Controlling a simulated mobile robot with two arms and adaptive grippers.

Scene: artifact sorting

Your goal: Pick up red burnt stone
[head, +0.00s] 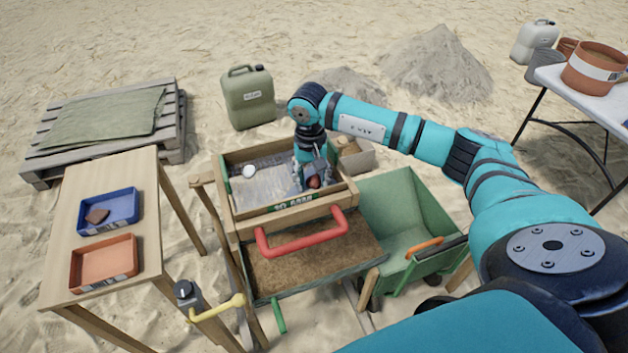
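A small dark red stone (313,182) lies in the right part of the wooden sieve box (230,203), on its grey mesh. My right gripper (314,180) reaches down into the box from above, with its fingers around or right beside this stone. The fingers are small and partly hide the stone, so I cannot tell whether they touch it or are closed. My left gripper is out of view.
A whitish piece (248,171) lies at the left in the box. On the wooden table at left, a blue tray (131,222) holds a brown-red shard (97,216); an orange tray (77,277) looks empty. A green wheelbarrow (425,190) stands right of the box.

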